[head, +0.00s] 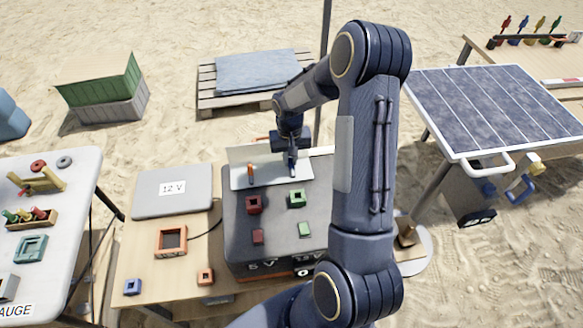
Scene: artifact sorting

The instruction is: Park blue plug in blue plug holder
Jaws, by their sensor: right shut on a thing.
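My right gripper (291,165) points down over the back of the dark box, in front of a pale upright panel. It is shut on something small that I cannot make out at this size. No blue plug can be told apart near the gripper. A small blue square block (132,287), which may be the blue plug holder, lies at the front left of the wooden table, well to the left of my gripper. My left gripper is not in view.
The dark box (280,223) carries red (254,204) and green (296,198) square sockets. A solar panel (495,105) stands right. My right arm hides the table's right part.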

